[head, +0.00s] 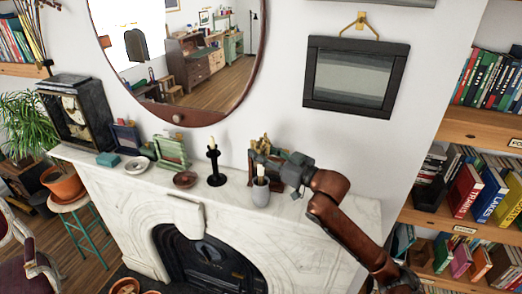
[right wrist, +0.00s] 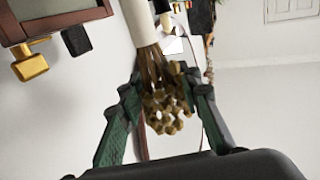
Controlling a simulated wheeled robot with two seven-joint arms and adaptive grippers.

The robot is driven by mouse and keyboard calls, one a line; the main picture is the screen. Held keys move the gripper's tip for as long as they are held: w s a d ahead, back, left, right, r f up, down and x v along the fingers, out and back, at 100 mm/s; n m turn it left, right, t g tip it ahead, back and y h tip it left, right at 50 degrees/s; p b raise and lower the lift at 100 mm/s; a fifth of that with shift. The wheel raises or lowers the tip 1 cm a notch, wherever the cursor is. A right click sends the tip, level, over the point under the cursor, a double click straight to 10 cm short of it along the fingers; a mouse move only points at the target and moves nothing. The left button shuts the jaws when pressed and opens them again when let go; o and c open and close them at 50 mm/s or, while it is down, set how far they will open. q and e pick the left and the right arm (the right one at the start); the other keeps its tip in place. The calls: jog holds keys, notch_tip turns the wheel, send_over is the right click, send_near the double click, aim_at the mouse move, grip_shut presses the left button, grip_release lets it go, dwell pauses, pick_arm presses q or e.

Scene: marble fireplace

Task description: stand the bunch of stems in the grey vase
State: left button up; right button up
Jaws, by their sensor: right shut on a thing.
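The grey vase (head: 261,194) stands upright on the white marble mantel, right of the black candlestick. The bunch of stems (right wrist: 158,100) has brown, knobbly heads and a pale lower part. My right gripper (head: 270,165) reaches in from the right, just above the vase, and is shut on the bunch. In the right wrist view the bunch lies between its green-sided fingers. In the head view the pale part of the bunch (head: 261,171) is upright at the vase mouth. I cannot tell whether its lower end is inside. My left gripper is not in view.
On the mantel (head: 225,195) stand a black candlestick (head: 215,168), a brown bowl (head: 185,180), a green frame (head: 171,152), a white dish (head: 137,165) and a dark clock (head: 75,115). A framed picture (head: 355,77) hangs above. Bookshelves (head: 470,130) stand at the right.

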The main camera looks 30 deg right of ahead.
jog(key=o, duration=1.2)
jog(key=v, duration=1.2)
dwell(0.4)
